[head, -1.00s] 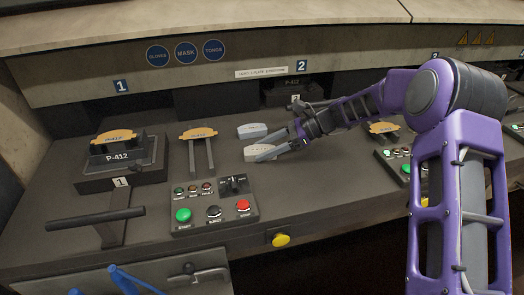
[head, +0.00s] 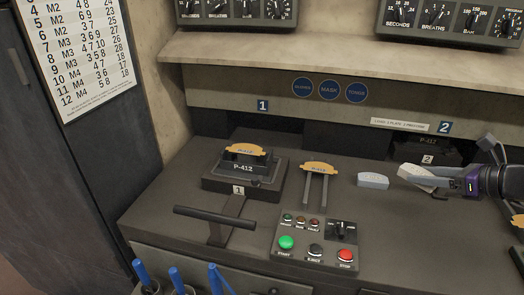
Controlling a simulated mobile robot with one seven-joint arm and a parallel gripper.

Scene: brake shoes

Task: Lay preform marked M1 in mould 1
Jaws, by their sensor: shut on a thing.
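Mould 1 (head: 215,183) is a dark block at centre left, with a "P-412" plate and a number 1 tag. A yellow-tan backing plate (head: 246,149) sits on top of it. My gripper (head: 438,178) is at the right, shut on a pale grey preform (head: 414,175), apparently held above the bench. Its marking is too small to read. A second pale grey preform (head: 373,181) lies on the bench just left of it. My gripper is well to the right of mould 1.
Another tan plate (head: 319,168) rests on a two-pronged stand between mould 1 and the preforms. A control box (head: 316,243) with coloured buttons is in front. A lever bar (head: 214,218) sticks out before mould 1. Mould 2 (head: 424,152) is behind my gripper. A shelf (head: 300,82) overhangs the back.

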